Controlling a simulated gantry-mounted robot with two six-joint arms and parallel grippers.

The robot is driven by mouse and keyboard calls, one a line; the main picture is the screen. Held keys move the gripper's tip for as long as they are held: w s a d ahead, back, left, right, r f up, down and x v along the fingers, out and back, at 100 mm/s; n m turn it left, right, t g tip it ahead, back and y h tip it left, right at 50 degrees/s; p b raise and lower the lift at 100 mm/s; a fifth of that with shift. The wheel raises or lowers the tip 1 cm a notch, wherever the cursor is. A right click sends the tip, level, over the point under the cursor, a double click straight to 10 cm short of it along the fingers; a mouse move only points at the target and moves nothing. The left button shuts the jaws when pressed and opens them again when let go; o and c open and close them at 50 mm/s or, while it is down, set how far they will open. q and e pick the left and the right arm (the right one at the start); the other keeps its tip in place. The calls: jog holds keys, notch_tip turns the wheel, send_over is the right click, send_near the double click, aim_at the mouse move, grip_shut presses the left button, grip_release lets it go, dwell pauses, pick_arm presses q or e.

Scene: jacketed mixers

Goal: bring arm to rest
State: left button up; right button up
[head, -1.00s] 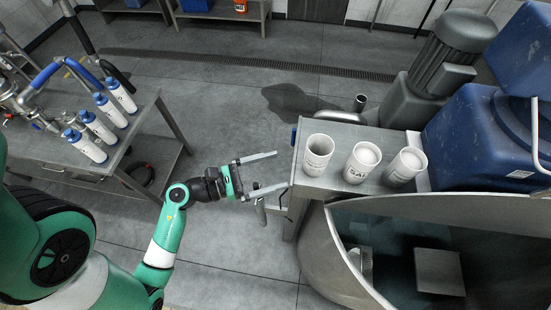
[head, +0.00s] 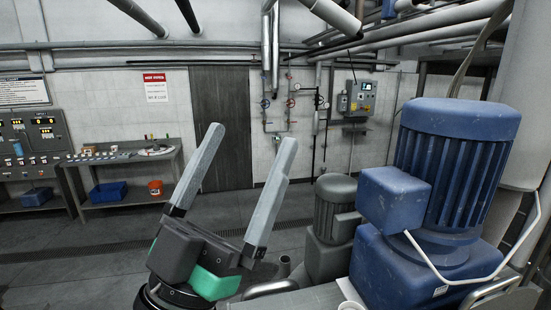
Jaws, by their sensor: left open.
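My left gripper (head: 240,180) stands up in the lower middle of the head view, its two long grey fingers pointing upward. It is open, and nothing is between the fingers. Its dark body and green part show below the fingers. My right gripper is not in view. A white cup rim (head: 351,305) just shows at the bottom edge, to the right of the gripper and apart from it.
A large blue motor (head: 455,165) fills the right side. A grey motor (head: 335,215) stands behind the gripper to the right. A workbench (head: 125,158) with a blue bin and orange bucket stands at the far left. Pipes run overhead.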

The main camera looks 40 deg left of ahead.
pick_arm(q)
jog(key=d+h, duration=0.1)
jog(key=h, duration=0.1)
jog(key=d+r+m+h, duration=0.1)
jog(key=d+h, duration=0.2)
jog(key=shift+d+r+h, duration=0.3)
jog(key=shift+d+h, duration=0.1)
jog(key=shift+r, duration=0.1)
notch_tip(320, 180, up, 5)
jog(key=p, duration=0.5)
jog(key=shift+r, duration=0.1)
